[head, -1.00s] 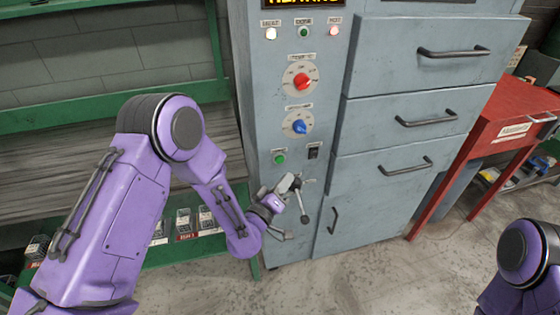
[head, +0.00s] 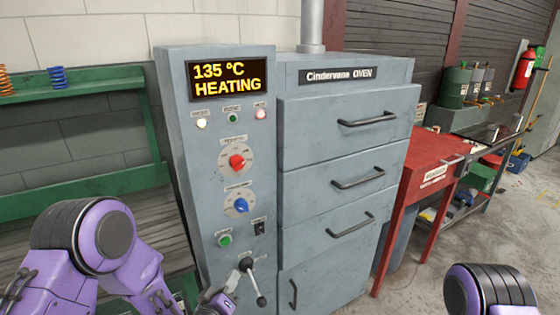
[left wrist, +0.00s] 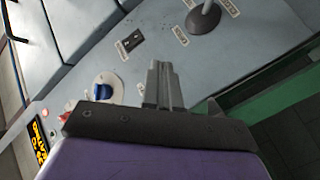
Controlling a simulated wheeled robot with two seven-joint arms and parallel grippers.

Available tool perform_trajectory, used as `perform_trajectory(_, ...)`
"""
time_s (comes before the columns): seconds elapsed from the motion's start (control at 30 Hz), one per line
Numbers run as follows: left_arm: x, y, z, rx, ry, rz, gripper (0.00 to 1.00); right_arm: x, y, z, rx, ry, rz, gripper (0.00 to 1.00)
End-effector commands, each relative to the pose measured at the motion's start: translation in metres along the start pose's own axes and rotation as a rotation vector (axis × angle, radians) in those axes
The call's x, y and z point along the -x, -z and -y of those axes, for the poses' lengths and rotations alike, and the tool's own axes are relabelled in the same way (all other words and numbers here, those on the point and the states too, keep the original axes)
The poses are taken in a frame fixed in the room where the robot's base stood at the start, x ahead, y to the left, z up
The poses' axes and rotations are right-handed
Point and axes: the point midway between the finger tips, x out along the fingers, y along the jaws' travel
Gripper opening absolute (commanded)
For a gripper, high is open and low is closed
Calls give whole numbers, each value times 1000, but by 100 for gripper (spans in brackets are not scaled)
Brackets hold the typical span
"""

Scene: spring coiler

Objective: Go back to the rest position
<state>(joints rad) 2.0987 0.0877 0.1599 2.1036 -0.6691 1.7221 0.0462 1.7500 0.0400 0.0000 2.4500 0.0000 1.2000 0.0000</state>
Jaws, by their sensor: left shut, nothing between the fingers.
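My left gripper (head: 222,303) is at the bottom of the head view, left of and below the lever (head: 254,282) on the oven's control column. In the left wrist view its fingers (left wrist: 164,84) are together with nothing between them, in front of the grey panel. The lever also shows in the left wrist view (left wrist: 203,18), apart from the fingers. My right gripper is out of view; only a purple part of my right arm shows at lower right.
The grey oven (head: 335,135) stands close ahead; its display (head: 228,79) reads 135 °C HEATING. The panel has a red knob (head: 237,161) and a blue knob (head: 241,205). A green shelf (head: 90,190) is at left, a red table (head: 415,185) at right. Floor shows at far right.

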Motion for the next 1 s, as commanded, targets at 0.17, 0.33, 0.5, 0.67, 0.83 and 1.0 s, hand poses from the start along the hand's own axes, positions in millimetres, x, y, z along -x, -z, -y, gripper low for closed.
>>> perform_trajectory(0.17, 93, -66, 106, -126, 431, 281, 0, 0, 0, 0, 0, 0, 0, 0)
perform_trajectory(0.33, 218, -105, 178, -191, 797, 537, 0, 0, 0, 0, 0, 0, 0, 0)
perform_trajectory(0.5, 307, -116, 206, -225, 1007, 674, 0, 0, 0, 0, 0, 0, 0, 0)
perform_trajectory(0.67, 328, -124, 212, -233, 1035, 716, 0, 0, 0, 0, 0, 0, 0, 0)
perform_trajectory(0.83, 327, -124, 212, -232, 1033, 714, 0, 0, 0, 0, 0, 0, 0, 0)
perform_trajectory(1.0, 326, -124, 212, -232, 1032, 712, 0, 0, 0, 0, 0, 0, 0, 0)
